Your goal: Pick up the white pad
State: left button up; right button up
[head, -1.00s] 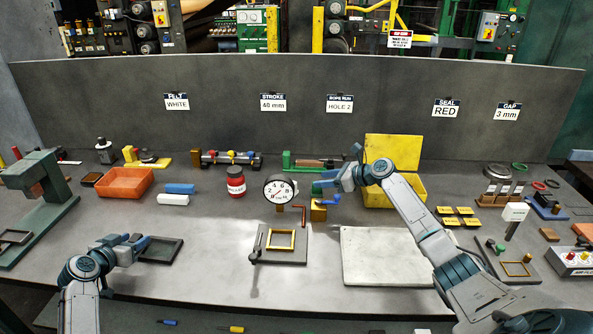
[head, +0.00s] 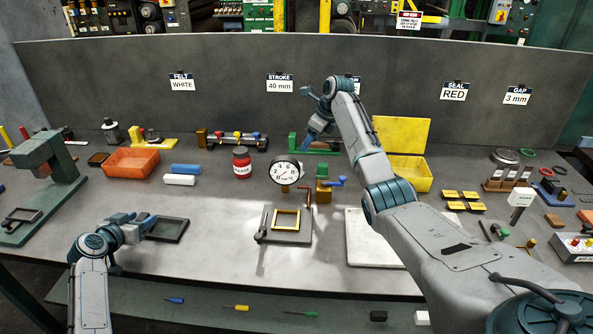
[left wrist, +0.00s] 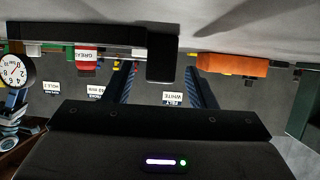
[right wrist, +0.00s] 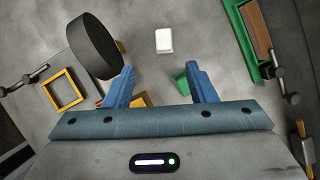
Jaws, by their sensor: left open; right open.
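A white pad (head: 180,180), long and rounded, lies on the table in the head view, just in front of a similar blue pad (head: 186,169). My left gripper (head: 137,220) is open and empty, low at the front left beside a dark square frame (head: 168,229), apart from the pads. My right gripper (head: 308,112) is open and empty, raised over the back middle of the table, well right of the pads. The right wrist view shows a small white block (right wrist: 164,40) beyond its open fingers; I cannot match it to the head view.
An orange tray (head: 130,163) stands left of the pads and a red jar (head: 242,164) right of them. A round gauge (head: 285,172) stands behind a yellow frame (head: 287,219). A yellow box (head: 408,176) is at the right.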

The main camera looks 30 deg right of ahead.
jog(key=shift+w+d+x, duration=0.1)
jog(key=shift+x, duration=1.85)
jog(key=shift+w+d+x, duration=0.1)
jog(key=shift+d+x, duration=0.05)
jog(key=shift+x, duration=1.8)
jog(key=shift+w+d+x, duration=0.1)
jog(key=shift+x, duration=1.85)
jog(key=shift+c, duration=0.4)
grip_shut()
jog(key=shift+r, duration=0.1)
notch_tip(320, 180, up, 10)
